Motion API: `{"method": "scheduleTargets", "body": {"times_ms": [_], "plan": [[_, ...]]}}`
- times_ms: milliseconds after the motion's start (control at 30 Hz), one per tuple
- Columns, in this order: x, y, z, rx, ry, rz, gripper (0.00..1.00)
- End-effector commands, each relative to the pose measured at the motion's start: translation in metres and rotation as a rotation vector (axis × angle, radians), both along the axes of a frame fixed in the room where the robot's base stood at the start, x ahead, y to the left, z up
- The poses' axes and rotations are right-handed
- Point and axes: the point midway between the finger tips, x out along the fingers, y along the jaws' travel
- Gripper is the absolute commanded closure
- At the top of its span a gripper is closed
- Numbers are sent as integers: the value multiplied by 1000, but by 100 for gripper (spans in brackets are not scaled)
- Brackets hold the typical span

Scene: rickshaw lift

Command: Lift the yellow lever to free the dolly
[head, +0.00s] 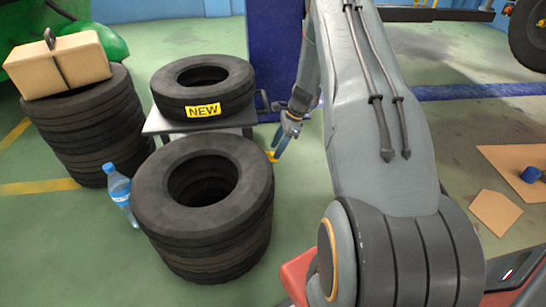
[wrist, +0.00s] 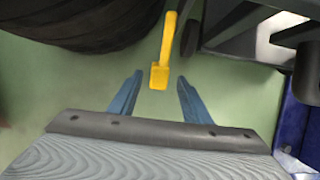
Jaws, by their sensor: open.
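The yellow lever (wrist: 163,60) shows in the wrist view just ahead of my gripper (wrist: 158,98), its blocky end in line with the gap between the two blue fingers. The fingers are apart and nothing is between them. In the head view the yellow lever (head: 272,156) is a small piece beside my gripper (head: 281,150), low down at the right of the front tire stack. The dolly (head: 160,123) is a grey platform carrying a tire with a yellow NEW label (head: 203,109). Its right underside is partly hidden by the front tires and my arm.
A tire stack (head: 202,213) stands in front of the dolly, close to the lever. Another stack (head: 92,130) with a cardboard box (head: 58,63) is at left. A water bottle (head: 120,193) stands between them. Cardboard pieces (head: 497,212) lie on the floor at right.

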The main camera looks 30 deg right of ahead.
Motion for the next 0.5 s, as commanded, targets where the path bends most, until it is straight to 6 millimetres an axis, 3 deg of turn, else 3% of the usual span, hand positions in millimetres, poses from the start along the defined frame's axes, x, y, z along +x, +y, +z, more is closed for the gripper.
{"method": "scheduleTargets", "body": {"times_ms": [33,200,500], "plan": [[1,4,-11,1,2,1,56],[4,12,-33,1,2,0,56],[5,14,-37,0,0,0,56]]}}
